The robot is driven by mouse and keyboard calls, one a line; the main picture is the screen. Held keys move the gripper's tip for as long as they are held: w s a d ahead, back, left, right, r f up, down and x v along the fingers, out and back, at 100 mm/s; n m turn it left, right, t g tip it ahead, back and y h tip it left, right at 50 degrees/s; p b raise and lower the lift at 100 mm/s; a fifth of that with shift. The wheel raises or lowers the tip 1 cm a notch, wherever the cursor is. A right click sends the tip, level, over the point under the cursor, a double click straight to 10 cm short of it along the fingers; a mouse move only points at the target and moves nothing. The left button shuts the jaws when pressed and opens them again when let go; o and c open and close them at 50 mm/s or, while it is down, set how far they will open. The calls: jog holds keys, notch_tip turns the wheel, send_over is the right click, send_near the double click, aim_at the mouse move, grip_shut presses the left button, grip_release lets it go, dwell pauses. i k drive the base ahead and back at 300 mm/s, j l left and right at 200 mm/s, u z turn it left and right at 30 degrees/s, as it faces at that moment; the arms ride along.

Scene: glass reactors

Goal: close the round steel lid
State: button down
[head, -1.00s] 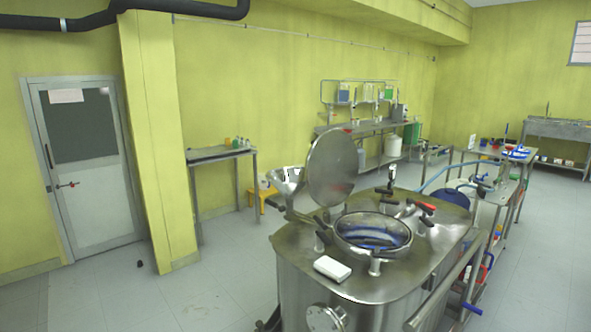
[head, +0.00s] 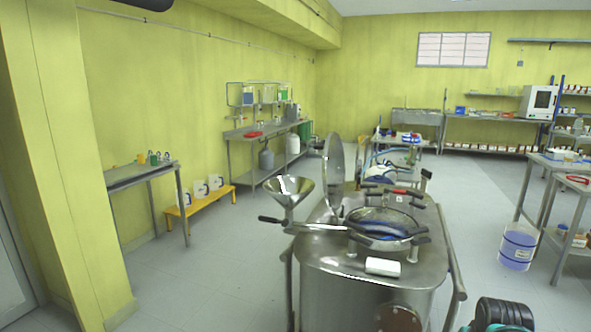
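The round steel lid (head: 334,172) stands open and upright at the left side of the round opening (head: 385,228) on top of the steel reactor (head: 335,252). I see the lid almost edge-on. A bar with a black end (head: 270,219) sticks out to the left near the lid's base. My gripper is not in view.
A steel funnel (head: 289,190) is left of the lid. A white block (head: 382,267) lies on the reactor's front top. A yellow bench (head: 200,203) with white jugs stands at the wall. Floor is free at the left front.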

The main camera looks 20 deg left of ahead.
aim_at(334, 164)
jog(key=i+j, duration=0.1)
jog(key=j, duration=1)
jog(key=i+j, duration=0.1)
jog(key=j, duration=0.95)
